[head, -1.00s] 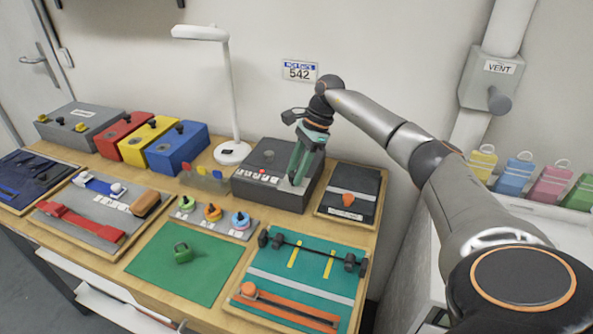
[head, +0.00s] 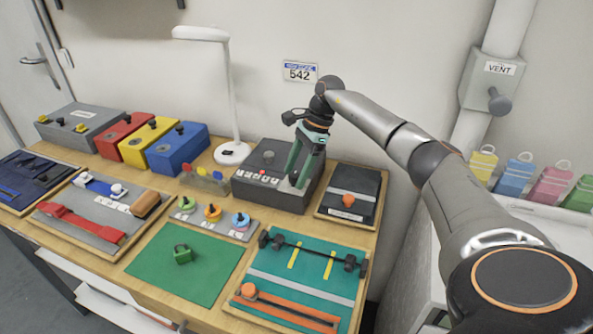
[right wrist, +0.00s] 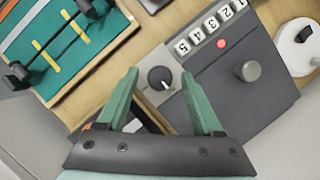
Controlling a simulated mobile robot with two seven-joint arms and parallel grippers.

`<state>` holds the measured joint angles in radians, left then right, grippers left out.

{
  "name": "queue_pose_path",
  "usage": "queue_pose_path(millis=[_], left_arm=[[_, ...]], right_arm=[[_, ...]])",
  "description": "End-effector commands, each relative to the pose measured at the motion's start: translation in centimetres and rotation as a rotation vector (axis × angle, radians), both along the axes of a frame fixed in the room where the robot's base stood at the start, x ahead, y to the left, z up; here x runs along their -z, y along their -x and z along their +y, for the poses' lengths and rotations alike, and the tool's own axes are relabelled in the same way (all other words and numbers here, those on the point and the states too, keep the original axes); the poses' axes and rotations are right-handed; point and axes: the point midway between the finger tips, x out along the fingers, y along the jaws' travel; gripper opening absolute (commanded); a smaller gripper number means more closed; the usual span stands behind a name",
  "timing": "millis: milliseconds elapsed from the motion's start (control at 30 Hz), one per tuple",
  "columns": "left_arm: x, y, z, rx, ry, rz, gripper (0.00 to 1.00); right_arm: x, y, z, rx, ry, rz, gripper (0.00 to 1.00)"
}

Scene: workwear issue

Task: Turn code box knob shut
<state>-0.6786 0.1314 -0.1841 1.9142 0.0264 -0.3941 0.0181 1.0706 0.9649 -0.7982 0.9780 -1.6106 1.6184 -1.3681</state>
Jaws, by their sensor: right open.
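The code box (head: 252,190) is a dark grey box at the back of the bench, below a 542 sign. In the right wrist view its top (right wrist: 262,105) carries a row of numbered keys (right wrist: 207,30), a small red light (right wrist: 221,43) and a plain grey round stub (right wrist: 248,70). The black knob (right wrist: 160,77) with a white pointer mark sits on a light grey plate at the box's corner. My right gripper (head: 298,180) is open over that corner. In the wrist view its green fingertips (right wrist: 159,78) lie either side of the knob; contact cannot be told. My left gripper is out of view.
A dark tray with an orange item (head: 348,201) lies right of the box. A teal board (head: 300,285) and a green mat (head: 185,275) lie in front.

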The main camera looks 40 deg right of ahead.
Motion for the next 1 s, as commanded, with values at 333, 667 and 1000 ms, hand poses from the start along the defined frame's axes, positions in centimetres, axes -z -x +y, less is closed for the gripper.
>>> queue_pose_path(millis=[333, 667, 1000], left_arm=[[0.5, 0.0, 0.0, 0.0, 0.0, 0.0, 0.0], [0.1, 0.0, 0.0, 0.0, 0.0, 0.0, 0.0], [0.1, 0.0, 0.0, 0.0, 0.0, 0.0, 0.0]], right_arm=[[-4.8, 0.5, -1.9, 0.004, 0.0, -0.006, 0.68], [-10.5, 1.2, -4.1, 0.001, -0.001, -0.003, 0.68], [-11.6, 1.4, -4.6, 0.0, 0.0, 0.0, 0.68]])
